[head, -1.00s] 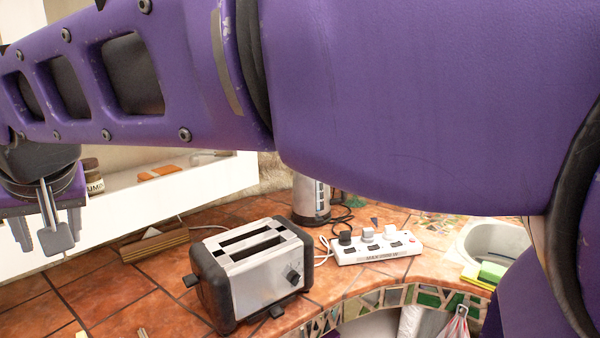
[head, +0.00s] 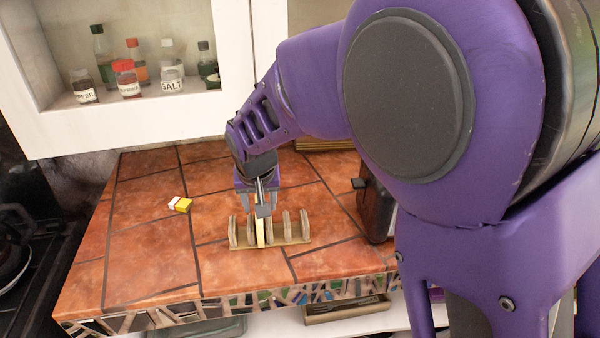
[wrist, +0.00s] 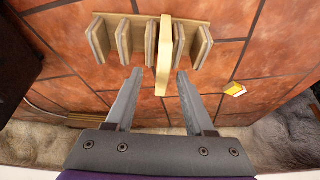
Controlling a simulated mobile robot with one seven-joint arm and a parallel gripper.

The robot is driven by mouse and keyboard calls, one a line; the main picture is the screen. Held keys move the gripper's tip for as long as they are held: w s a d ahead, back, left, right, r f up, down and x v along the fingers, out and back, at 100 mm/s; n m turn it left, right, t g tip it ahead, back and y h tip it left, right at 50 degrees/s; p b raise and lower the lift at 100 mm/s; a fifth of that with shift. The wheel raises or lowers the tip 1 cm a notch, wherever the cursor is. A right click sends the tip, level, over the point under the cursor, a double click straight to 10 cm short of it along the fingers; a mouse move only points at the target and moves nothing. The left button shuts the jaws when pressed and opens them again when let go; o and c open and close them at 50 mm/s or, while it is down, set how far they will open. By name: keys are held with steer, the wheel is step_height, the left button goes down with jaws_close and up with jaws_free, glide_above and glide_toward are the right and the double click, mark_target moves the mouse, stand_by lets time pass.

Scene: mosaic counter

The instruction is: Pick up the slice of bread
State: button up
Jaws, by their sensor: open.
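The slice of bread (wrist: 164,58) is pale yellow and stands on edge in a wooden rack (wrist: 110,17) with several upright dividers, on the tiled counter. In the head view the bread (head: 260,234) shows as a thin pale strip near the rack's middle (head: 293,242). My gripper (head: 260,201) is just above the rack, pointing down. In the wrist view my gripper (wrist: 160,75) is open, and the bread's near end appears between the two fingers with a gap on each side. The exact height of the fingertips over the bread cannot be told.
The dark toaster (head: 376,203) stands to the right, partly hidden by my arm. A white wall cabinet (head: 150,125) with jars hangs behind. The counter's front edge (head: 225,300) is close to the rack.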

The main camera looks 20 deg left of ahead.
steer(key=x, duration=0.3)
steer(key=shift+a+f, duration=0.2)
steer(key=shift+f, duration=0.1)
jaws_close()
steer(key=shift+r, duration=0.1)
